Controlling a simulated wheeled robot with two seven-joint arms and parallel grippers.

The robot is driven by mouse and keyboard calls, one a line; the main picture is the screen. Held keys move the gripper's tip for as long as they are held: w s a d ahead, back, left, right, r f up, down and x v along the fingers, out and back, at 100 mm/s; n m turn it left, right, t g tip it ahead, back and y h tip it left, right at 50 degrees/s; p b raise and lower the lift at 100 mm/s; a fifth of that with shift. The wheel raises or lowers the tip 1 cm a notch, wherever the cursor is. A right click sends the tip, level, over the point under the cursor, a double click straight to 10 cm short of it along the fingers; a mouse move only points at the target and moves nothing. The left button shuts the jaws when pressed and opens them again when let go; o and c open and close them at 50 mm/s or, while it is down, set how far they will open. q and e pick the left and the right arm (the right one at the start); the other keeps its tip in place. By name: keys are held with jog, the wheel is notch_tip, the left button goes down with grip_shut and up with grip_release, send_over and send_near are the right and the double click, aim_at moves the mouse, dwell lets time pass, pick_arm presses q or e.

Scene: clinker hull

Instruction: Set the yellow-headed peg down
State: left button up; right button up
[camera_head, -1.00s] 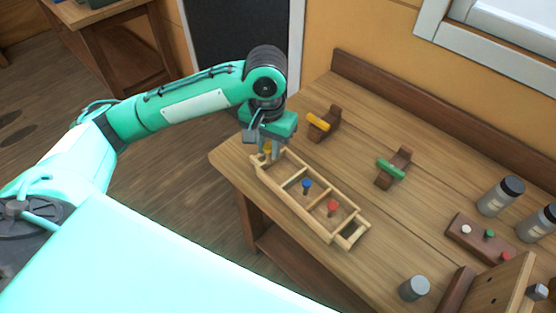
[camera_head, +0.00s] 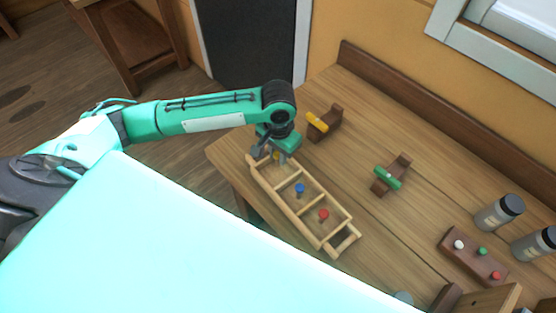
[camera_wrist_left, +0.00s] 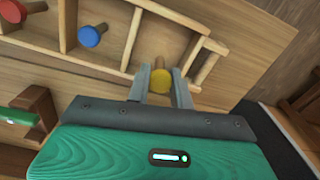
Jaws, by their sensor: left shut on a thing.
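The yellow-headed peg (camera_wrist_left: 161,80) is between the two fingers of my left gripper (camera_wrist_left: 162,82) in the left wrist view. My left gripper is shut on it. In the head view my left gripper (camera_head: 274,158) is over the far left end of the wooden tray (camera_head: 308,228), and the peg is mostly hidden there. I cannot tell whether the peg touches the tray floor. My right gripper is not in view.
In the tray's other compartments stand a blue-headed peg (camera_head: 299,188) and a red-headed peg (camera_head: 323,214). Wooden blocks with a yellow bar (camera_head: 316,121) and a green bar (camera_head: 387,178) stand behind. Grey jars (camera_head: 497,213) and a dark block with several pegs (camera_head: 470,256) are at the right.

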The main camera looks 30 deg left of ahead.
aim_at(278, 164)
pick_arm(q)
jog(key=shift+s+f, duration=0.1)
jog(key=shift+f, duration=0.15)
notch_tip(278, 164, down, 3)
jog(key=shift+f+p, duration=0.2)
jog(key=shift+p, duration=0.1)
jog(key=shift+f, duration=0.25)
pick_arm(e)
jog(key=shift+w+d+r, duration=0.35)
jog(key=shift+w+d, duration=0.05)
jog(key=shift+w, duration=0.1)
pick_arm(q)
jog(key=o, duration=0.9)
jog(key=shift+f, duration=0.1)
jog(key=shift+o, duration=0.2)
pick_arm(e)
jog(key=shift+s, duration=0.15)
